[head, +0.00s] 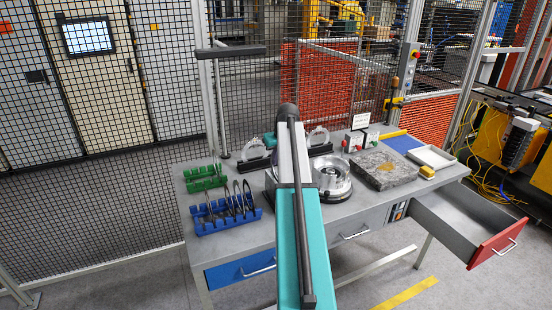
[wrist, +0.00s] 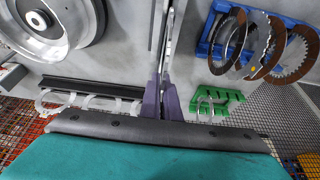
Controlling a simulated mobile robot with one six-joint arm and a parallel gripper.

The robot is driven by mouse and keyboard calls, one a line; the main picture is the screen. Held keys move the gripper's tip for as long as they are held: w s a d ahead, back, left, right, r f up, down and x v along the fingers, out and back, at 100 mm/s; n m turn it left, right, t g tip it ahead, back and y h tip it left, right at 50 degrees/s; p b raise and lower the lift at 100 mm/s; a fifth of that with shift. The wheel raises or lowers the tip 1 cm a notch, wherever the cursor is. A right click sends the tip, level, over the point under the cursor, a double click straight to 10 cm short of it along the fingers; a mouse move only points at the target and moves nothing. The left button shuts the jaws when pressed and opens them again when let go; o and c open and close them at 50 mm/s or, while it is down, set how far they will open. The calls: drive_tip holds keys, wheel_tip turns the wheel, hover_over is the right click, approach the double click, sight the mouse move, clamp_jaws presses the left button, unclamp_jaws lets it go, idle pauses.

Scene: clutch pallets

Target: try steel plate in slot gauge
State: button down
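My gripper (wrist: 163,98) has its two purple fingers closed on a thin grey plate (wrist: 166,45), seen nearly edge-on and upright in the wrist view. It looks like a steel plate. In the head view my arm hides the gripper and plate. A long black holder (wrist: 90,87) with pale rings lies left of the gripper in the wrist view. I cannot tell for certain which thing is the slot gauge.
A blue rack (head: 215,222) with brown-faced and steel rings stands at the bench's front left. A round metal housing (head: 332,181) sits mid-bench. Beyond are a granite block (head: 383,168) and white tray (head: 432,157). A drawer (head: 470,220) stands open at right.

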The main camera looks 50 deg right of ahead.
drive_tip(key=shift+f+b, duration=0.5)
drive_tip(key=shift+f, duration=0.75)
drive_tip(key=shift+r+p, duration=0.6)
drive_tip(key=shift+r, duration=0.7)
drive_tip(key=c, duration=1.9)
unclamp_jaws()
drive_tip(key=shift+c, duration=0.2)
drive_tip(key=shift+r, duration=0.15)
